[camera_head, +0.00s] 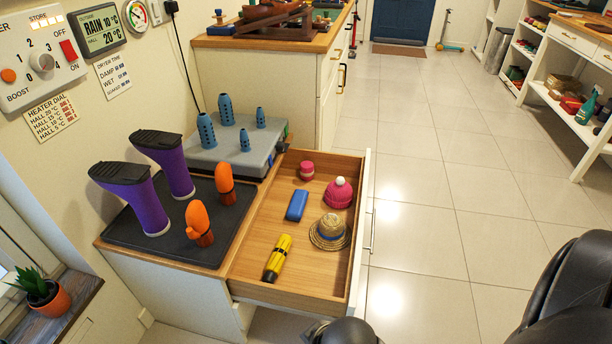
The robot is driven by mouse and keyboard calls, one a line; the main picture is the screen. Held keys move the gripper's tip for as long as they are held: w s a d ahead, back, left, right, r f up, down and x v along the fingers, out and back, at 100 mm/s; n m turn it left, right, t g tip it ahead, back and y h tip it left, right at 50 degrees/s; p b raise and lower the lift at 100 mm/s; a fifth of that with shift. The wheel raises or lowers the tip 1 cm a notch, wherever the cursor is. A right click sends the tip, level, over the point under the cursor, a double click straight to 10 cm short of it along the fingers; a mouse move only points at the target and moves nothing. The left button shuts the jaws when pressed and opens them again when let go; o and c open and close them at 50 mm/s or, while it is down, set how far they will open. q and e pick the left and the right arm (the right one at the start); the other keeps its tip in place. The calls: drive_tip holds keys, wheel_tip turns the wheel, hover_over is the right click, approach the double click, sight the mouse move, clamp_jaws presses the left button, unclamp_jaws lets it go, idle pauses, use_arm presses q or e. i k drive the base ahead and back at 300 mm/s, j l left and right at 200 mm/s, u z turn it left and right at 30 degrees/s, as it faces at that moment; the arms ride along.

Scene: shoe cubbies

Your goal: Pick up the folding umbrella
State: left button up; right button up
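An open wooden drawer (312,276) juts out from the low cabinet. In its near left part lies a yellow rolled object with black ends (278,258), which looks like the folding umbrella. It lies flat, slanting, apart from the other things in the drawer. Neither of my grippers shows. Dark rounded parts of my arms show at the bottom middle and lower right, with no fingertips visible and nothing seen touching the umbrella.
The drawer also holds a blue case (297,205), a straw hat (330,232), a pink bobble hat (339,192) and a small pink item (306,171). Purple boots (145,201) and orange items (199,224) stand on a black tray left of it. Tiled floor to the right is clear.

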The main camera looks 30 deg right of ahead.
sight(274, 265)
drive_tip(key=l+u, duration=0.2)
drive_tip(key=l, duration=2.2)
drive_tip(key=i+l, duration=0.35)
drive_tip(key=i+u, duration=0.05)
drive_tip(key=i, duration=0.05)
